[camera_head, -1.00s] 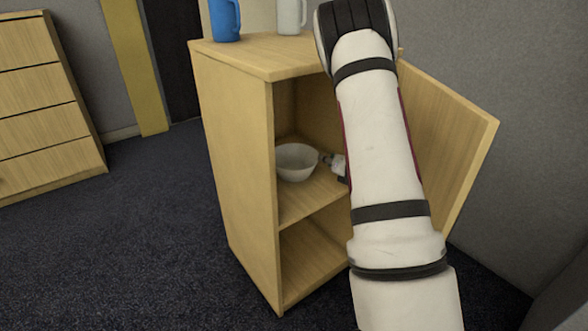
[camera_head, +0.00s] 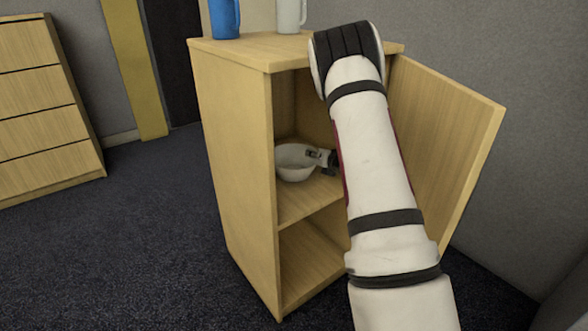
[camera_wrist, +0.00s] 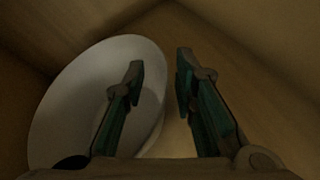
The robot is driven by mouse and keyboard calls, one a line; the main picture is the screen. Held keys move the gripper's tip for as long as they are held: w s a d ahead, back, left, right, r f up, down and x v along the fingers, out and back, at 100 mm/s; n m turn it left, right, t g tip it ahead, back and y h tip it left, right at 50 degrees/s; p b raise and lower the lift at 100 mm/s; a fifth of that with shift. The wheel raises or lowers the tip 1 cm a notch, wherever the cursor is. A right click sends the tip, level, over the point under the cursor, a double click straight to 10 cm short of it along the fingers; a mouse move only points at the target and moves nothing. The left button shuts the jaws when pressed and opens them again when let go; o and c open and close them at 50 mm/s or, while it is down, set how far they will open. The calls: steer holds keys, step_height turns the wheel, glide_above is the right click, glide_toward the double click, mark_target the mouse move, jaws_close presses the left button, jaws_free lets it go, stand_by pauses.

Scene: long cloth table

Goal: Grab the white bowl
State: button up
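The white bowl (camera_head: 293,167) stands upright on the middle shelf inside the open wooden cabinet. My gripper (camera_head: 323,158) is at the bowl's right side in the head view, partly in front of it. In the wrist view the bowl (camera_wrist: 75,100) fills the left half. My gripper (camera_wrist: 160,82) is open there, with one finger over the bowl's inside and the other outside its right rim. The rim lies between the fingers; I cannot tell whether either finger touches it. My arm hides the right part of the shelf.
The cabinet (camera_head: 235,150) has its door (camera_head: 450,130) swung open to the right of my arm. A blue mug (camera_head: 224,18) and a pale mug (camera_head: 290,15) stand on its top. A lower shelf space is empty. A drawer unit (camera_head: 45,105) stands at the left, with clear carpet between.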

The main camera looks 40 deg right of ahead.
steer(key=shift+c, duration=0.6)
jaws_close()
steer(key=shift+r, duration=0.1)
